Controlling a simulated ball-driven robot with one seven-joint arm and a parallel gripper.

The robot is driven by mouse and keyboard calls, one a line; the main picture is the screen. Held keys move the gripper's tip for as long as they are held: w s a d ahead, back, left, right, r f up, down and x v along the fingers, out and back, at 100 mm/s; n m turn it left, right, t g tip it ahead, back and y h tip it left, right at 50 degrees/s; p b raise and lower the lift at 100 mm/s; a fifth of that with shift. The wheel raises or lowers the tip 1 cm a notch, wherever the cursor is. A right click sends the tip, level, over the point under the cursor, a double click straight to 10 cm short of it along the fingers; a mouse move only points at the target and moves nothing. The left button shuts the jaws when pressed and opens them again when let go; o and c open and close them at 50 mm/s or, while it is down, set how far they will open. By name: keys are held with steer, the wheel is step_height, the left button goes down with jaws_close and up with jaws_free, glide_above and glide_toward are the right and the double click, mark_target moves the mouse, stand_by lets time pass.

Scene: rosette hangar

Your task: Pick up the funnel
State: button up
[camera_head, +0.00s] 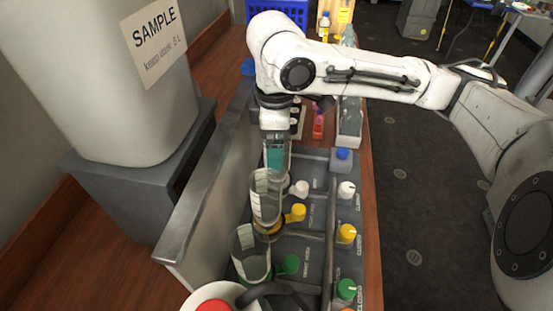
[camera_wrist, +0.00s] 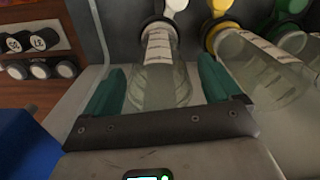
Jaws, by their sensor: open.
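My gripper (camera_head: 276,157) with teal fingers points down over the dark rack on the bench. In the wrist view my gripper (camera_wrist: 162,88) is open, one finger on each side of a clear graduated vessel (camera_wrist: 160,70) with a white fitting. I cannot tell whether the fingers touch it. A second clear vessel with a yellow fitting (camera_wrist: 265,72) lies right of the fingers. In the head view, clear vessels stand in front of the gripper, one at the yellow fitting (camera_head: 266,190) and one at the green (camera_head: 251,250). I cannot tell which thing is the funnel.
A grey upright panel (camera_head: 212,180) edges the rack on the left. Coloured knobs (camera_head: 346,233) line the rack's right side. A large SAMPLE tank (camera_head: 100,70) stands left. A blue crate (camera_head: 277,10) and small bottles are at the back. Dark floor (camera_head: 420,190) lies right.

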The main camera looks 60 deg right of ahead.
steer(key=shift+f, duration=0.95)
steer(key=c, duration=1.1)
steer(key=shift+r, duration=0.2)
